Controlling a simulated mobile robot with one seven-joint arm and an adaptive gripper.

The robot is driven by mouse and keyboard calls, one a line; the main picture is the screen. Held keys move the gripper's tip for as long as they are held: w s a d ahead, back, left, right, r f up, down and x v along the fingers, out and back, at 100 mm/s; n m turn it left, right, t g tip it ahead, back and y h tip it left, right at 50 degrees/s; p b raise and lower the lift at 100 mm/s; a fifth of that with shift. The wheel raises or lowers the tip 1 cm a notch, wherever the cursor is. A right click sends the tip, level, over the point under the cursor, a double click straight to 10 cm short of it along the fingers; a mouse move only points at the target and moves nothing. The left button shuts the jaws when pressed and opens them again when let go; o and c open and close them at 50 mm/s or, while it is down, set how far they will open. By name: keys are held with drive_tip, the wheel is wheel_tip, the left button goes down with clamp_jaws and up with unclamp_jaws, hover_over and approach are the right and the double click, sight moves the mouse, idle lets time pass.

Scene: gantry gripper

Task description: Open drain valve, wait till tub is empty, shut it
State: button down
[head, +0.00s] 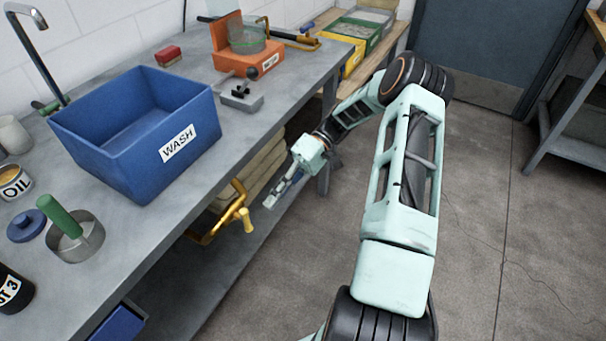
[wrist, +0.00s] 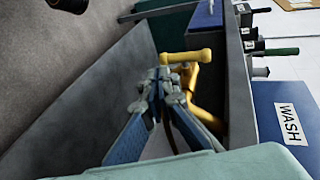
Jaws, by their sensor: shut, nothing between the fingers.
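The blue tub (head: 125,170) marked WASH stands on the grey bench; its wall also shows in the wrist view (wrist: 275,93). I cannot tell how much water is inside. The yellow drain valve (head: 240,216) with its crossbar handle juts out below the bench edge, under the tub. Its handle also shows in the wrist view (wrist: 187,56), just beyond my fingertips. My gripper (head: 269,202) is shut and empty, a little right of the handle in the head view. In the wrist view my gripper (wrist: 164,76) overlaps the valve; I cannot tell whether they touch.
The bench edge (head: 160,243) overhangs a lower shelf (head: 200,290) with folded sacks (head: 262,165). On the bench are a grey lever block (head: 240,99), an orange holder (head: 245,60), an oil can (head: 14,182) and a green-handled ring (head: 75,240). Open floor (head: 490,230) lies right.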

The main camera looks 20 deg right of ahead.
drive_tip(key=w+d, duration=0.3)
drive_tip(key=d, duration=0.5)
drive_tip(key=shift+w+r+b, duration=0.2)
drive_tip(key=shift+w+b, duration=0.15)
